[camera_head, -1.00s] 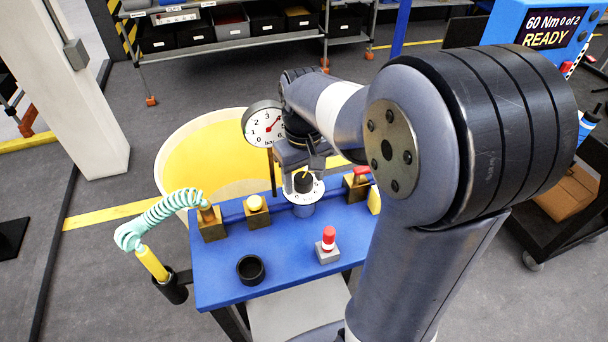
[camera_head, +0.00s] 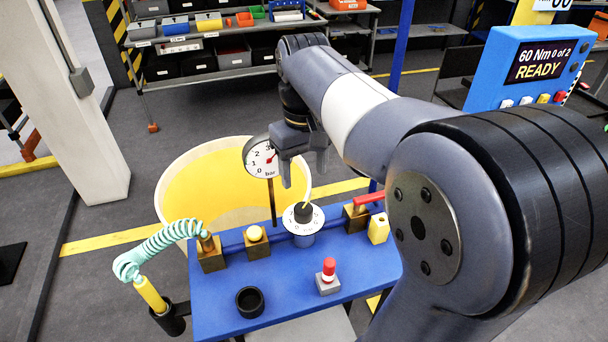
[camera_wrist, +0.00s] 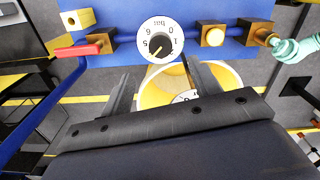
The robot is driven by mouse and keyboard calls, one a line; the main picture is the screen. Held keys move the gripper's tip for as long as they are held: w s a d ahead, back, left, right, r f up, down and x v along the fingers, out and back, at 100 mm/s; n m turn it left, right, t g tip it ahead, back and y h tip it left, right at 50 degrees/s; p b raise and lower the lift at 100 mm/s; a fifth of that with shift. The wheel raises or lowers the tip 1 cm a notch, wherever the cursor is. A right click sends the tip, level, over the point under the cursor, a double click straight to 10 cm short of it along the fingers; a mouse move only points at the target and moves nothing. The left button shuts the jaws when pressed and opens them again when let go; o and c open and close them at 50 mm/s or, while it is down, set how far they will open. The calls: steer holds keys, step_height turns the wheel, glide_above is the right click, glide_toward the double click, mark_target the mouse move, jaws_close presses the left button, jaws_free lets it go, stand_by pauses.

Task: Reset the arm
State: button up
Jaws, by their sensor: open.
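My gripper (camera_head: 304,176) is open and empty. In the head view it hangs above the back of the blue bench (camera_head: 225,285), beside the round pressure gauge (camera_head: 262,157) on its post. A black-knobbed dial (camera_head: 303,214) with a white numbered face stands on the bench below and apart from the fingers. In the wrist view the two fingers are spread, and the dial face (camera_wrist: 160,40) shows beyond them at the top. My arm reaches in from the right and hides part of the bench's right side.
The bench carries a brass valve with a red handle (camera_head: 370,199), a yellow block (camera_head: 378,229), a brass block with a pale knob (camera_head: 256,242), a red-topped button (camera_head: 328,277) and a black cup (camera_head: 249,301). A teal coiled hose (camera_head: 160,238) is at left. A yellow-floored bin (camera_head: 190,190) stands behind.

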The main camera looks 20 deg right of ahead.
mark_target(304, 209)
step_height(304, 209, down, 11)
steer(key=shift+r, duration=0.1)
steer(key=shift+b, duration=0.35)
steer(key=shift+n, duration=0.7)
steer(key=shift+m, duration=0.3)
